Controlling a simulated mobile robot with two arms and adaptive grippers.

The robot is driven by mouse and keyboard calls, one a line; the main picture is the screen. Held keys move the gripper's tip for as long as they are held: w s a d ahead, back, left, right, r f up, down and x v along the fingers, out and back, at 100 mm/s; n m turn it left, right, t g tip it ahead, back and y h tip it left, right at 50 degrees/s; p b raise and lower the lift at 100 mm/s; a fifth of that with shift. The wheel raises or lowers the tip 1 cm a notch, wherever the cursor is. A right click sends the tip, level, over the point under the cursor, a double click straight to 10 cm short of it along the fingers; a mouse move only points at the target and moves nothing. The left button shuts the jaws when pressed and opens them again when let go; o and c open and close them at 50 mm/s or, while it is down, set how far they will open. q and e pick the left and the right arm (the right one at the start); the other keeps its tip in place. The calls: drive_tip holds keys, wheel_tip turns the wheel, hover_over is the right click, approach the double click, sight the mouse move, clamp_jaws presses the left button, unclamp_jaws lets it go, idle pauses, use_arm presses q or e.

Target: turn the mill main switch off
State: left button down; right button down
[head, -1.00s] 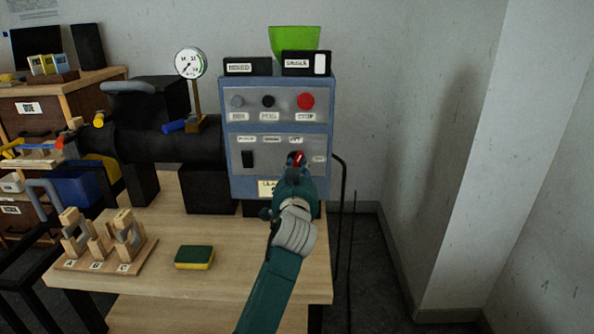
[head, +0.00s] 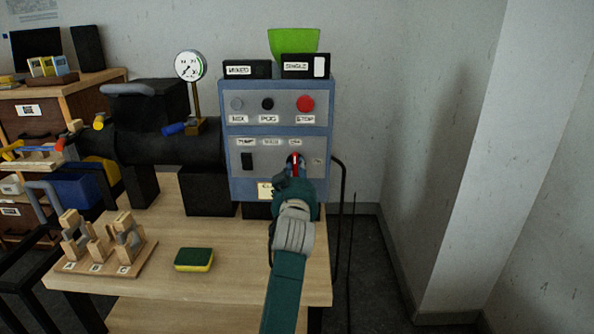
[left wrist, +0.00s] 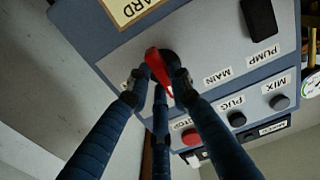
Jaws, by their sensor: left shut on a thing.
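The main switch (head: 295,161) is a red lever on a dark round base, low on the right of the blue control box (head: 224,150). In the left wrist view the red lever (left wrist: 158,70) slants across its base beside the label MAIN (left wrist: 218,77). My left gripper (head: 294,172) is at the switch, and its fingers (left wrist: 158,88) are shut around the lever in the left wrist view. The fingers and hand hide part of the switch in the head view. My right gripper is in neither view.
A black pump switch (head: 247,161), a grey mix button (head: 237,104), a black pug button (head: 268,104) and a red stop button (head: 305,104) are on the same box. A sponge (head: 194,259) and a wooden stand (head: 140,262) are on the bench (head: 235,285).

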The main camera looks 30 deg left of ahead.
use_arm(q)
drive_tip(key=shift+f, duration=0.2)
drive_tip(key=c, duration=1.5)
unclamp_jaws()
drive_tip(key=shift+r, duration=0.1)
drive_tip(key=shift+c, duration=0.2)
drive_tip(key=shift+r, duration=0.15)
wheel_tip(320, 180, up, 10)
drive_tip(key=shift+f, duration=0.15)
drive_tip(key=shift+f, duration=0.1)
